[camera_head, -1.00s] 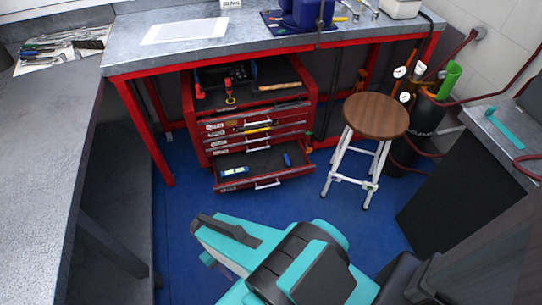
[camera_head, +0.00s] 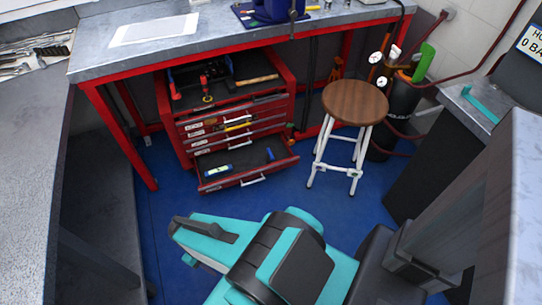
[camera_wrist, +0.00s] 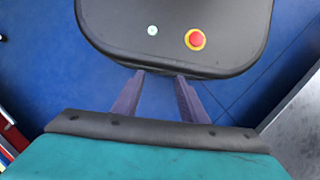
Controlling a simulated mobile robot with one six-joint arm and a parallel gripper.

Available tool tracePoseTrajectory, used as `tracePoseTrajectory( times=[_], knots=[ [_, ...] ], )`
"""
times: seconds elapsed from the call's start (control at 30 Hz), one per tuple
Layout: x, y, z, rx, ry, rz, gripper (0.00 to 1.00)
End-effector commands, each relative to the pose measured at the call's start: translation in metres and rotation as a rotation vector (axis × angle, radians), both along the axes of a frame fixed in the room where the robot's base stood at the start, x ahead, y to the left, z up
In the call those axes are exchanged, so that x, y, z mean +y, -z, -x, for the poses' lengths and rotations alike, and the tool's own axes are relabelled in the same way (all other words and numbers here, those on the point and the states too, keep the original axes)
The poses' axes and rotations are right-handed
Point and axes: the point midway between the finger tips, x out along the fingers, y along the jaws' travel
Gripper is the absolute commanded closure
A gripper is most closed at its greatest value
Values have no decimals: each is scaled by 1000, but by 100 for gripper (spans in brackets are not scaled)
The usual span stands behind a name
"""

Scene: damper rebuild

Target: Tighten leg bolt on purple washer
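I cannot make out a leg bolt or a purple washer in either view. A stool (camera_head: 355,103) with a round wooden seat and white legs stands on the blue floor, right of the drawers. A small greenish spot shows on its lower crossbar (camera_head: 351,172), too small to identify. My teal and black arm fills the lower middle of the head view, and the gripper tips cannot be picked out there. In the wrist view my gripper (camera_wrist: 159,84) shows two purplish fingers set apart, with only blue floor between them. Beyond them is a black panel with a red button.
A red tool cabinet (camera_head: 230,130) has its lower drawer (camera_head: 235,173) pulled out. The red-framed workbench (camera_head: 240,42) spans the back. Grey worktops stand left (camera_head: 30,150) and right (camera_head: 470,100). Cylinders and hoses (camera_head: 405,97) stand behind the stool. Blue floor is clear before the drawers.

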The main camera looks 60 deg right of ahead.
Motion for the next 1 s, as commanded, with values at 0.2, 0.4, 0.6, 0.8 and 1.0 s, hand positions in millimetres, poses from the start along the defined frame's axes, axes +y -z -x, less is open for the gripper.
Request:
tracePoseTrajectory(
  times=[0.2,0.4,0.6,0.8,1.0],
  knots=[
    [-51,40,-42,-140,-134,15,61],
    [-119,70,-84,-276,-316,65,61],
    [-190,90,-118,-377,-521,146,61],
    [-261,102,-142,-437,-739,250,61],
    [-330,109,-156,-451,-965,367,61]
  ],
)
